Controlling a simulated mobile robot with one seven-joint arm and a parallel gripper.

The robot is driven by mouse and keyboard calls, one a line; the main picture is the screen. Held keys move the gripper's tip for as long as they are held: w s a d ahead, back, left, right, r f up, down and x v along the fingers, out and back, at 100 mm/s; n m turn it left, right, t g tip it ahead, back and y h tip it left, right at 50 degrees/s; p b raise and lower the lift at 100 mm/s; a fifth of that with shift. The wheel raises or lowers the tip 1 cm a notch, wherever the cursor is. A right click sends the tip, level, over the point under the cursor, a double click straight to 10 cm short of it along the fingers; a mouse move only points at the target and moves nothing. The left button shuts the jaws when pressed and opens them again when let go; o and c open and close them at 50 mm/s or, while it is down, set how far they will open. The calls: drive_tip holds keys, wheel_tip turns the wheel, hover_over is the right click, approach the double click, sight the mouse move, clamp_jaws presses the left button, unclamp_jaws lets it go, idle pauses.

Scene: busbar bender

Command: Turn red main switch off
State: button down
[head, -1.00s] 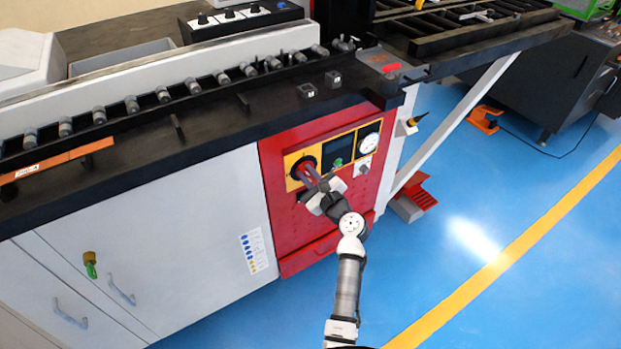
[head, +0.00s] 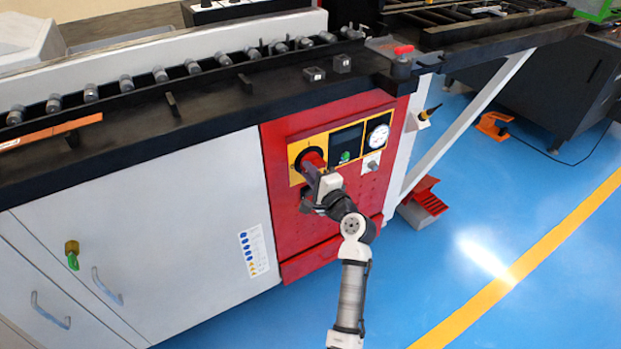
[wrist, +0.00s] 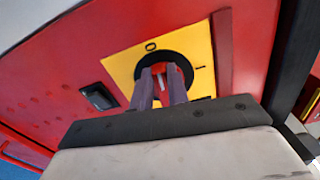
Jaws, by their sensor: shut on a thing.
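The red main switch (head: 311,159) sits on a black round base on a yellow plate, on the red front panel of the machine. In the wrist view the red switch handle (wrist: 169,77) shows between my two finger tips, with its black base around it. The yellow plate (wrist: 206,58) carries an "O" mark and an "I" mark. My gripper (head: 314,172) is at the switch from the front, and its fingers (wrist: 163,88) are shut on the handle. The fingers hide part of the handle.
A dark display (head: 346,139), a round gauge (head: 378,135) and a small knob (head: 372,167) are right of the switch. A red push button (head: 403,50) stands on the bench top. A black ledge with rollers (head: 160,75) runs above.

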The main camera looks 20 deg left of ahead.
drive_tip(key=shift+f+n+b, duration=0.25)
drive_tip(key=shift+n+b, duration=0.25)
drive_tip(key=shift+n, duration=0.1)
drive_tip(key=c, duration=1.4)
unclamp_jaws()
drive_tip(key=shift+o, duration=0.2)
drive_tip(key=shift+d, duration=0.1)
drive_tip(key=b+v, duration=0.1)
drive_tip(key=v, duration=1.2)
drive_tip(key=shift+s+d+b, duration=0.25)
drive_tip(key=shift+b, duration=0.15)
